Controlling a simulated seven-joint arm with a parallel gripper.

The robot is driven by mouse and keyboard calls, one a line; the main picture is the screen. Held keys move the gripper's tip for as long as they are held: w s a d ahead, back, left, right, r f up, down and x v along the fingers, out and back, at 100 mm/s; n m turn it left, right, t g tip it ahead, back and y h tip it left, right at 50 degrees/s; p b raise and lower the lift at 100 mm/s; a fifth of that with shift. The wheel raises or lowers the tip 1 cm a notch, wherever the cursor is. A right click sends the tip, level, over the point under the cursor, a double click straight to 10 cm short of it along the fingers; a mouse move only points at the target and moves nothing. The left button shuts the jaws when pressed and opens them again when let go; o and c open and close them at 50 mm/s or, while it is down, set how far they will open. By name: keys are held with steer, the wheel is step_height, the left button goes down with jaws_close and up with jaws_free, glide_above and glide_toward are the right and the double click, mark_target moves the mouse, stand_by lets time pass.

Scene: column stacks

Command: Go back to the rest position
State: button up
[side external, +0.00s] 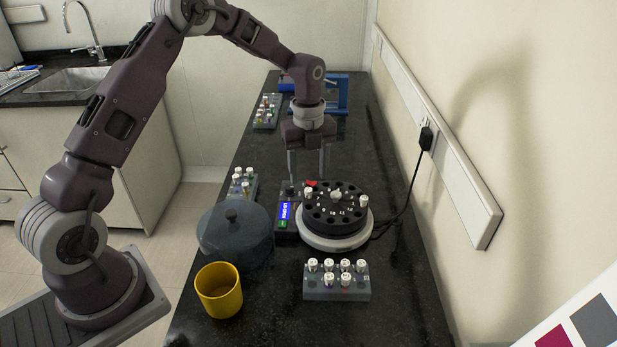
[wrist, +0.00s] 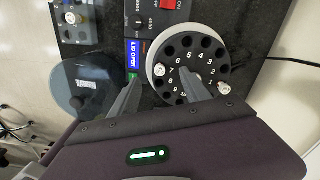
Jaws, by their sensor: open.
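My gripper (side external: 308,174) points straight down above the back left part of a centrifuge (side external: 334,243). Its two fingers are apart with nothing between them. In the wrist view the fingers (wrist: 160,92) reach over the centrifuge's left edge and its display box. The centrifuge has a black rotor (side external: 335,212) with numbered holes and a few white-capped tubes in it. Its blue display (wrist: 135,55) reads LID OPEN. I cannot tell the exact height of the fingertips above the bench.
A grey round lid (side external: 236,240) with a knob lies left of the centrifuge. A yellow cup (side external: 218,292) stands in front. Racks of capped tubes stand at the front (side external: 337,284), left (side external: 244,184) and back (side external: 265,112). A blue frame (side external: 335,92) is behind; a cord (side external: 405,195) runs along the right.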

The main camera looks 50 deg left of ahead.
steer(key=shift+r, duration=1)
steer(key=shift+r, duration=0.2)
steer(key=s+d+r+n+t+y, duration=0.1)
steer(key=s+d+r+n+t, duration=0.3)
steer(key=s+r+n, duration=0.85)
steer(key=s+d+r+n, duration=0.2)
steer(key=s+n, duration=0.3)
steer(key=s, duration=0.4)
steer(key=s+d+r+n+t+h, duration=0.1)
steer(key=s+n, duration=0.4)
steer(key=s, duration=0.5)
steer(key=shift+d+r+n+t, duration=0.3)
steer(key=shift+d+r+n, duration=0.05)
steer(key=shift+d+r, duration=0.4)
